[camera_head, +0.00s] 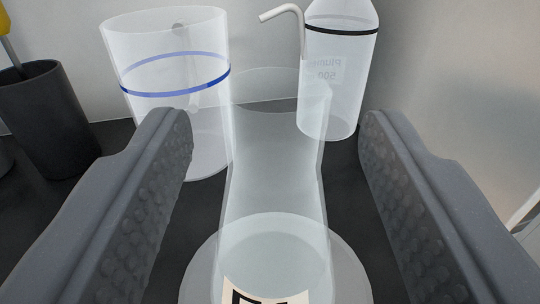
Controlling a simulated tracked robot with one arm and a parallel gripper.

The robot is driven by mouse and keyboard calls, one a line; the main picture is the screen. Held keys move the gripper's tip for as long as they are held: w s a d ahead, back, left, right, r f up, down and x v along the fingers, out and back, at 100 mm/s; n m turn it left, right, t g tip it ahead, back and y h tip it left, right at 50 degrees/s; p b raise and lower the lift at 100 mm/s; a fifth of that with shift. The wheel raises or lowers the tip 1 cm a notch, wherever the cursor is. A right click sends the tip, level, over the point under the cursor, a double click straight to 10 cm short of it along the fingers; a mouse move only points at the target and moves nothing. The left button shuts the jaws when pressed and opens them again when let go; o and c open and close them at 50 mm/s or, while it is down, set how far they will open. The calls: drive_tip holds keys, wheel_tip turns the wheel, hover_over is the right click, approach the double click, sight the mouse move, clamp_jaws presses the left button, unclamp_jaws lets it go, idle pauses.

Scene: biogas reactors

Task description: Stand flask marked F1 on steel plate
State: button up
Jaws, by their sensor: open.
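A clear, see-through flask (275,165) stands between the jaws of my gripper (276,130). Its wide mouth is at the top and its neck narrows lower down. A pale label with partly visible dark lettering shows at the bottom edge; the marking is cut off and I cannot read it fully. My gripper is open, with gaps between both grey ribbed fingers and the flask. A pale round shape surrounds the flask's lower part; I cannot tell whether it is the flask's body or a plate beneath. I cannot make out the steel plate for certain.
A clear beaker with a blue band (165,110) stands behind the left finger. A wash bottle with a bent spout (342,85) stands behind and right of the flask. A dark cup (50,120) holding a yellow-handled tool is at far left. The worktop is black, with a pale wall behind.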

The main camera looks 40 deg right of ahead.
drive_tip(key=b+v, duration=0.4)
drive_tip(key=v, duration=0.7)
drive_tip(key=shift+b, duration=0.4)
drive_tip(key=shift+s, duration=0.1)
drive_tip(key=w+a+r+n+t+y, duration=0.2)
drive_tip(key=w+a+r+y, duration=0.2)
drive_tip(key=a+r, duration=0.4)
drive_tip(key=w+a+r+n+t+y, duration=0.1)
drive_tip(key=w+a+r+n+y, duration=0.1)
drive_tip(key=w+a+r+y, duration=0.5)
drive_tip(key=s+a+r+n+y, duration=0.1)
drive_tip(key=s+a+r+n, duration=0.4)
drive_tip(key=s+a+r, duration=1)
wheel_tip(320, 180, up, 4)
drive_tip(key=shift+s+f+y, duration=0.15)
drive_tip(key=shift+s+y, duration=0.25)
drive_tip(key=shift+s, duration=0.15)
